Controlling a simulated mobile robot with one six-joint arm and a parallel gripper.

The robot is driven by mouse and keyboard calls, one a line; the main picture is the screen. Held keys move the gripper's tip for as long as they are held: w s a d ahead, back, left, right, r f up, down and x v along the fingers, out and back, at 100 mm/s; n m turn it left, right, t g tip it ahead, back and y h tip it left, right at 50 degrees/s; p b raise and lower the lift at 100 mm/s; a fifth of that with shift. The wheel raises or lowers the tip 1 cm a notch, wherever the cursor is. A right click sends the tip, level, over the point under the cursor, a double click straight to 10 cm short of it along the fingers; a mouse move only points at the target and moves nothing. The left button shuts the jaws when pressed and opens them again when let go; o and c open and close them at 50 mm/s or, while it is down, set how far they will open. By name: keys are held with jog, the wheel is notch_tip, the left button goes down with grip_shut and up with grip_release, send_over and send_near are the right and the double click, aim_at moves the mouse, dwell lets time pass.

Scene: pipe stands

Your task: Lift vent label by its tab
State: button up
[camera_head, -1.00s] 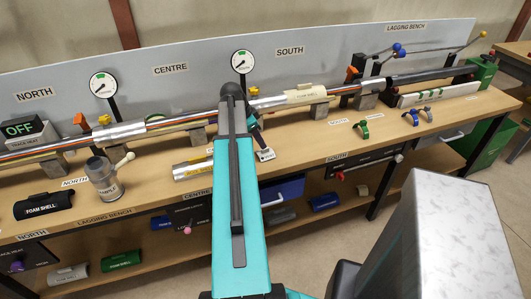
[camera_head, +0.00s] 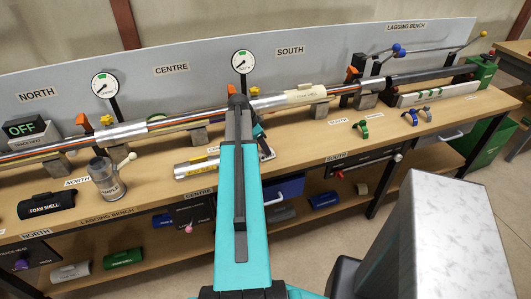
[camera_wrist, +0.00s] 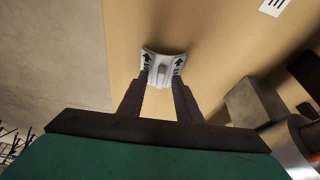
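The vent label is a small curved white piece with black arrows and a raised grey tab; in the wrist view the vent label (camera_wrist: 163,66) lies on the wooden bench top just beyond my fingertips. In the head view the vent label (camera_head: 267,153) shows as a small pale patch, partly hidden by my arm. My gripper (camera_wrist: 161,84) is open, with one dark finger on each side of the tab and a gap between them. In the head view my gripper (camera_head: 259,133) is mostly hidden behind my teal arm, low over the bench.
The pipe run (camera_head: 180,122) crosses behind the label on pipe stands (camera_head: 198,136). A yellow-marked silver sleeve (camera_head: 195,168) lies left of my arm. A sample pot (camera_head: 106,178) and foam shell (camera_head: 45,206) stand further left. Green and blue clips (camera_head: 362,132) sit to the right.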

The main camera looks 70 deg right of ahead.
grip_shut()
jog(key=shift+r, duration=0.1)
dwell(0.3)
jog(key=shift+r+b, duration=0.8)
jog(key=shift+r, duration=0.85)
jog(key=s+a+b, duration=0.5)
jog(key=a, duration=0.7)
jog(key=shift+s+a+r+b, duration=0.2)
jog(key=shift+a+r+b, duration=0.15)
jog(key=shift+r, duration=0.1)
jog(key=shift+s+a+b, duration=0.1)
jog(key=shift+a+b, duration=0.05)
jog(key=shift+b, duration=0.65)
